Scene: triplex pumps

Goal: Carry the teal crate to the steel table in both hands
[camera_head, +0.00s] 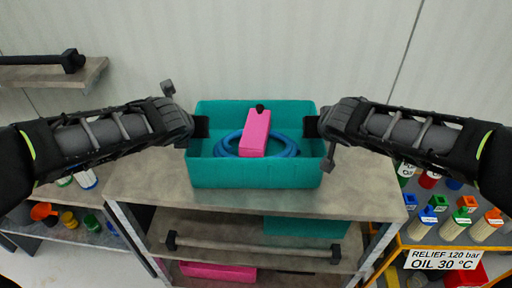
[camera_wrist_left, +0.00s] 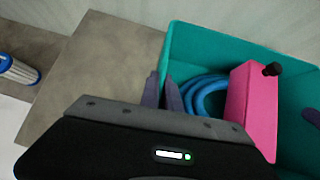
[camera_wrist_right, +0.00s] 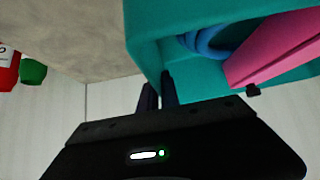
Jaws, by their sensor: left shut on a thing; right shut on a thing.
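The teal crate (camera_head: 255,176) is in the middle of the head view, on or just above the top of a grey-brown shelf unit; I cannot tell if it touches. Inside it lie a coiled blue hose (camera_head: 228,146) and a pink block-like can with a black cap (camera_head: 256,131). My left gripper (camera_head: 201,127) is shut on the crate's left wall, and its fingers straddle that wall in the left wrist view (camera_wrist_left: 163,92). My right gripper (camera_head: 312,126) is shut on the right wall, also seen in the right wrist view (camera_wrist_right: 157,95). No steel table is clearly identifiable.
The shelf top (camera_head: 150,185) is bare on both sides of the crate. Below are a grey bar (camera_head: 255,249), another teal crate (camera_head: 305,227) and a pink bin (camera_head: 217,271). A yellow rack (camera_head: 440,243) with bottles and filters stands right. A wall shelf (camera_head: 45,75) hangs left.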

